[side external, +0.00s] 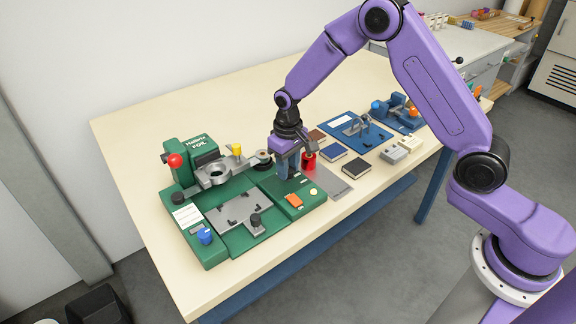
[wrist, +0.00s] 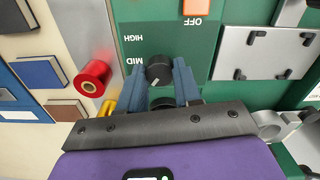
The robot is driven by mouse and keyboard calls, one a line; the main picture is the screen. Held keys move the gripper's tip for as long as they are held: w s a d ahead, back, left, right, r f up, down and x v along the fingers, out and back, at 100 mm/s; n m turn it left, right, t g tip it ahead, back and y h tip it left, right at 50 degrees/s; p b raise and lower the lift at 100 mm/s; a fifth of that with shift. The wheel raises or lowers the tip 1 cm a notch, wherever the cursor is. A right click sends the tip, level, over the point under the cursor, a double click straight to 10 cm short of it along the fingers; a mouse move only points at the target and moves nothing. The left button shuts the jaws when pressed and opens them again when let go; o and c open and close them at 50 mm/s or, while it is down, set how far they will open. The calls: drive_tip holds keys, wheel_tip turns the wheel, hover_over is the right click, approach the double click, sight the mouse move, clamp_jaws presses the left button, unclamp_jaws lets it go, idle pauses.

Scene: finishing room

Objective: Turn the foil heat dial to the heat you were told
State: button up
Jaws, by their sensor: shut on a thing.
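The foil heat dial (wrist: 159,68) is a black round knob on the green panel, seen upside down in the wrist view. My gripper (wrist: 160,82) has its blue fingers shut on the dial's two sides. The dial's white mark slants to the lower left in the picture, below the MID label (wrist: 135,68). The HIGH label (wrist: 132,37) is above MID in the picture. Any label lower down is hidden by my gripper. In the side view, my gripper (side external: 288,167) is low over the right part of the green foil machine (side external: 250,213) and hides the dial.
An orange switch (side external: 294,200) marked OFF sits in front of the dial. A red ball-ended lever (side external: 174,160) is at the machine's left. Dark books (side external: 356,167) lie to the right. Bare table lies behind the machine.

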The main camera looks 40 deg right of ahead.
drive_tip(key=shift+m, duration=0.8)
drive_tip(key=o, duration=1)
drive_tip(key=shift+o, duration=0.2)
drive_tip(key=shift+r, duration=0.1)
wheel_tip(320, 180, up, 17)
drive_tip(key=shift+r, duration=0.15)
